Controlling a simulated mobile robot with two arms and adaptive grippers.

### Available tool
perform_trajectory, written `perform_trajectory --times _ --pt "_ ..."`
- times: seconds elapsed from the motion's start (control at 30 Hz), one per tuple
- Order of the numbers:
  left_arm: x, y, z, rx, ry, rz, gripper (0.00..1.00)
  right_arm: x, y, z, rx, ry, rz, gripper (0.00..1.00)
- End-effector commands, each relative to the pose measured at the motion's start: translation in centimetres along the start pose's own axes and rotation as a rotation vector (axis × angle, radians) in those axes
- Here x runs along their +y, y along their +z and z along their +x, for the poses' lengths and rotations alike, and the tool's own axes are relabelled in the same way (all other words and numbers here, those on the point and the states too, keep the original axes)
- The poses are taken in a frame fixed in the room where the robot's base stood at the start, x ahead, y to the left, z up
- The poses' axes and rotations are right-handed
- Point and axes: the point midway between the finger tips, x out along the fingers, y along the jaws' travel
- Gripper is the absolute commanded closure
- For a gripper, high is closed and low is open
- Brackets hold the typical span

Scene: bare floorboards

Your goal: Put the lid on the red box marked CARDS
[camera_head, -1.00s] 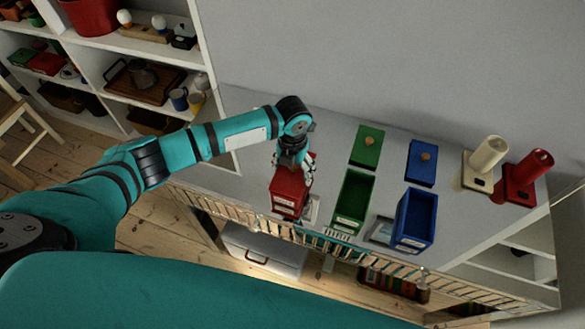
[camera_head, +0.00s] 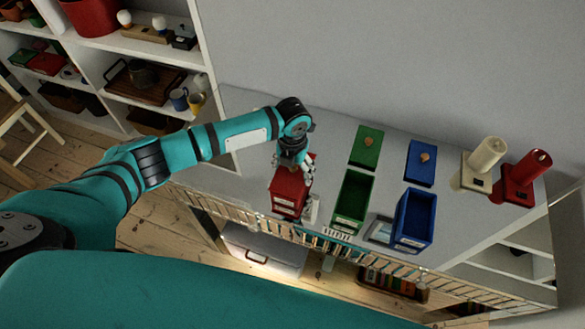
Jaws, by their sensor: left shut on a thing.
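The red box (camera_head: 288,198) stands on the grey-white worktop, left of an open green box (camera_head: 352,198), with a white label on its front. My left gripper (camera_head: 292,170) points down over the red box, shut on the red lid. The gripper and wrist hide most of this lid, and I cannot tell whether it touches the box rim. The label is too small to read. My right gripper is not in view.
A blue box (camera_head: 414,218) stands open farther right. A green lid (camera_head: 367,148) and a blue lid (camera_head: 421,163) lie behind the boxes. A cream holder (camera_head: 486,163) and a red holder (camera_head: 525,177) stand at the right. A rail (camera_head: 330,245) runs along the front edge.

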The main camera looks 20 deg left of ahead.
Motion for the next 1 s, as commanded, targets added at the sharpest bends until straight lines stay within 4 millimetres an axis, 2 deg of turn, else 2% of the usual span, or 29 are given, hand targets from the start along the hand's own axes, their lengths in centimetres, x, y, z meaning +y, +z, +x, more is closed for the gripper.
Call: perform_trajectory --times 1.0 --pt "-0.02 -0.01 0.72 0.000 0.000 0.001 0.49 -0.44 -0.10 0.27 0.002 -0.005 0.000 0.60"
